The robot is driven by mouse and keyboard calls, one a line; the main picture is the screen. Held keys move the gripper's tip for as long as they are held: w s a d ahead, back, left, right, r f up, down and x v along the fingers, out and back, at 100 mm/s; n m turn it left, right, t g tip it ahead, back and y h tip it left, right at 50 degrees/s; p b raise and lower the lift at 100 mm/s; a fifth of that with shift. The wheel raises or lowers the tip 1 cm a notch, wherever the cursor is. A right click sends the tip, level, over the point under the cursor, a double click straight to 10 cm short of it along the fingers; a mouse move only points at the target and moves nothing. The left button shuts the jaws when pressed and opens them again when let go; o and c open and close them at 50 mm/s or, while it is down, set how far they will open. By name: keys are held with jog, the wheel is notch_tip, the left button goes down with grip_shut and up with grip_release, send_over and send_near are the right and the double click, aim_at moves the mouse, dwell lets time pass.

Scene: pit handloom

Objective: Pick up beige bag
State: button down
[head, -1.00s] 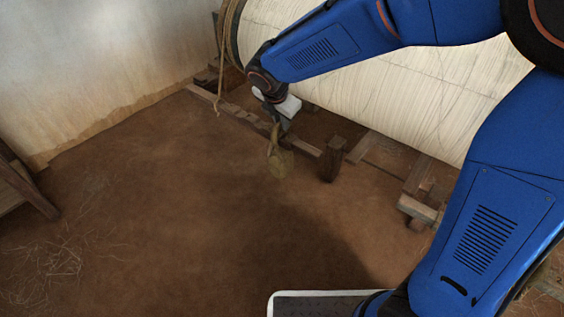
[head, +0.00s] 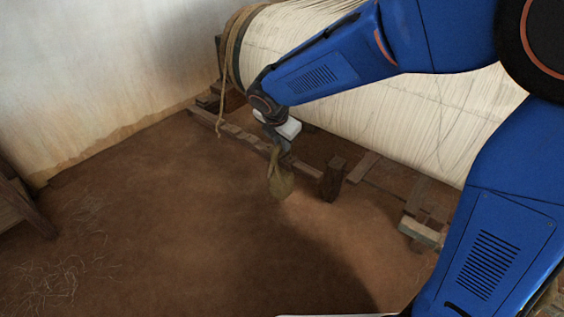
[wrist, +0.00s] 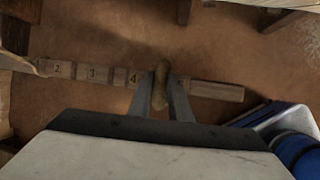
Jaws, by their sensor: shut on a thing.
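The beige bag (head: 281,183) looks olive-tan in the head view and hangs below my gripper (head: 280,152). In the wrist view my gripper (wrist: 161,88) is shut on the narrow top of the bag (wrist: 161,77), which sits between the two fingers. The bag hangs upright in front of the brown earth floor; its exact height above the floor is hard to tell. Most of the bag's body is hidden in the wrist view.
A large roll of pale warp threads (head: 410,115) lies behind my arm, with a rope (head: 231,60) at its left end. A numbered wooden beam (wrist: 91,73) and a short dark post (head: 333,179) are close by.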

jog(key=shift+r, duration=0.2)
jog(key=shift+r, duration=1.7)
jog(key=s+a, duration=0.2)
jog(key=s, duration=0.6)
jog(key=s+a, duration=0.2)
jog(key=s, duration=0.7)
jog(key=shift+s, duration=0.25)
jog(key=shift+f, duration=0.1)
